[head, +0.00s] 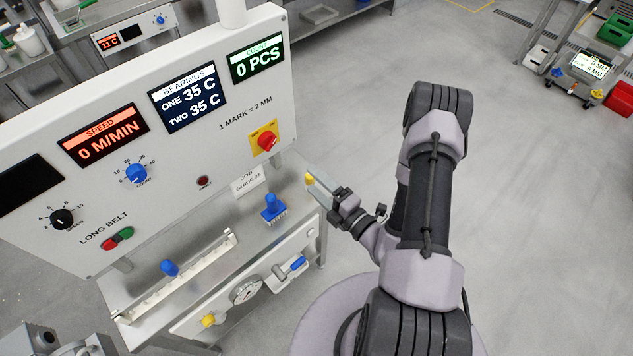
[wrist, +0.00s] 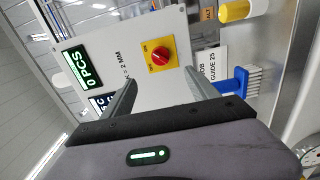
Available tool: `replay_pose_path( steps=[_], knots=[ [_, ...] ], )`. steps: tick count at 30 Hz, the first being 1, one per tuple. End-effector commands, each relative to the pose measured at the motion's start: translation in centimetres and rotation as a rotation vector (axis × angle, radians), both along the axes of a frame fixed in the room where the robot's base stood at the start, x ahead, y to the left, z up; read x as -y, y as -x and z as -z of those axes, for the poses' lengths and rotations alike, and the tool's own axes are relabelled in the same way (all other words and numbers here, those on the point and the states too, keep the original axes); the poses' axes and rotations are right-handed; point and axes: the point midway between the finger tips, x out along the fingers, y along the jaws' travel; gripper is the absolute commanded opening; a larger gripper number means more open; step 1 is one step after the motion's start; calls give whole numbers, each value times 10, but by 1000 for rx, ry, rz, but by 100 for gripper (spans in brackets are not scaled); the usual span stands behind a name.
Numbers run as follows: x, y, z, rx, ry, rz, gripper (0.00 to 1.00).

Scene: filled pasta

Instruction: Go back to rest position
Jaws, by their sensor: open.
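My gripper (head: 318,186) is at the right end of the machine in the head view, level with the shelf area below the control panel (head: 187,135). In the wrist view my gripper (wrist: 160,95) shows two separated fingers with nothing between them. Beyond the fingers is the red rotary switch (wrist: 158,53) on its yellow plate; it also shows in the head view (head: 265,140). My arm reaches from the lower right of the head view towards the machine.
A blue-handled brush (head: 271,206) stands on the steel shelf left of my gripper. A job guide card (head: 249,181) is behind it. A blue knob (head: 169,267) sits on a scaled rail. Open grey floor (head: 540,200) lies right of my arm. A cart (head: 575,75) stands far right.

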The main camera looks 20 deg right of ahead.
Motion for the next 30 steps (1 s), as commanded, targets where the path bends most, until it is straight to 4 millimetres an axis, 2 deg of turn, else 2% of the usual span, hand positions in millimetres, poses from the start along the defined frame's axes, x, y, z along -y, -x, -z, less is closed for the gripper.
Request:
replay_pose_path(
  steps=[11, 14, 16, 17, 18, 19, 21, 22, 24, 25, 27, 29, 30],
  knots=[
    [-2, -2, -3, 10, 9, -14, 68],
    [-29, -10, -36, 111, 103, -163, 68],
    [-73, -6, -79, 265, 257, -385, 68],
    [-96, 3, -98, 350, 345, -505, 68],
    [-127, 22, -120, 472, 478, -674, 68],
    [-147, 40, -132, 563, 579, -793, 68],
    [-180, 87, -145, 780, 831, -1059, 68],
    [-188, 107, -146, 874, 947, -1165, 68],
    [-192, 149, -139, 1095, 1234, -1394, 68],
    [-189, 163, -134, 1192, 1366, -1482, 68],
    [-172, 183, -125, 1407, 1690, -1658, 68],
    [-153, 188, -122, 1569, 1972, -1767, 68],
    [-140, 187, -125, -1530, -1986, 1671, 68]
  ],
)
